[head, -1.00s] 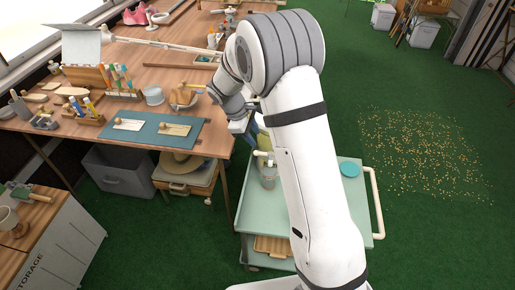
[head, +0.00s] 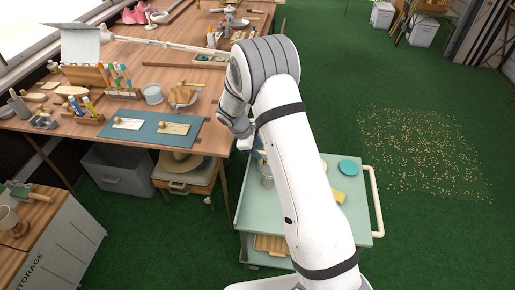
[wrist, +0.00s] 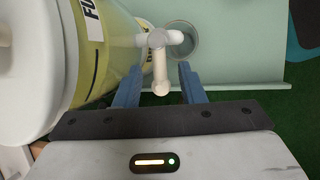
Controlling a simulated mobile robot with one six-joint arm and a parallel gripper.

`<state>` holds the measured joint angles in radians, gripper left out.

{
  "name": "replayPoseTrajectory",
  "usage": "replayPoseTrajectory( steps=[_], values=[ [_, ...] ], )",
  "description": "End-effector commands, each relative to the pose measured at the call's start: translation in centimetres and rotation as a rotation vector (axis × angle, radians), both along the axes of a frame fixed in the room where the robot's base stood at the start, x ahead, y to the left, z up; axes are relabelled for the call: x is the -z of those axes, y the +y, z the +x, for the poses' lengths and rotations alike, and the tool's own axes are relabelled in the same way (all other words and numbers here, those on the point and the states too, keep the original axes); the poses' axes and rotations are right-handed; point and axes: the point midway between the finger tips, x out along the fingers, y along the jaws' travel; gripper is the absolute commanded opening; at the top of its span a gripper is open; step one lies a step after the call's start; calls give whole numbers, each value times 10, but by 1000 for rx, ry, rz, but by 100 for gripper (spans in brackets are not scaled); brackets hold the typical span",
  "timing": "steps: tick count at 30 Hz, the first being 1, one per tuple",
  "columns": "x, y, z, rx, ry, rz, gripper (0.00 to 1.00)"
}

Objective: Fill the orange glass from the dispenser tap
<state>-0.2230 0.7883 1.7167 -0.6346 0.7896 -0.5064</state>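The dispenser (wrist: 115,50) is a yellow vessel with a white lid at the left of the wrist view; part of a label shows. Its white tap (wrist: 160,45) sticks out to the right, with a lever pointing towards my gripper. A glass (wrist: 184,42), clear grey rather than orange here, stands at the tap's spout, partly covered by it. The glass also shows on the cart in the head view (head: 267,178). My gripper (wrist: 160,82) is open, its blue fingers apart on either side of the lever's end. In the head view my arm hides most of the dispenser and gripper.
The pale green cart (head: 262,213) has a teal disc (head: 348,167) and a yellow block (head: 338,195) on top. A wooden workbench (head: 200,100) with tools stands to the left. Green floor is free to the right, with scattered bits (head: 425,150) on it.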

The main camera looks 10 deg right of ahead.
Motion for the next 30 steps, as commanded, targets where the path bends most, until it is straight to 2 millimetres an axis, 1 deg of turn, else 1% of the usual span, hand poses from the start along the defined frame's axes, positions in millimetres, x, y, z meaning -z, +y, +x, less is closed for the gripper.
replayPoseTrajectory(
  steps=[5, 18, 26, 30],
  values=[
    [0, 0, 0, 0, 0, 0, 35],
    [0, 0, 0, 0, 0, 0, 0],
    [0, 0, 0, -9, -1, 0, 0],
    [0, 1, -2, -48, -1, 0, 0]
  ],
)
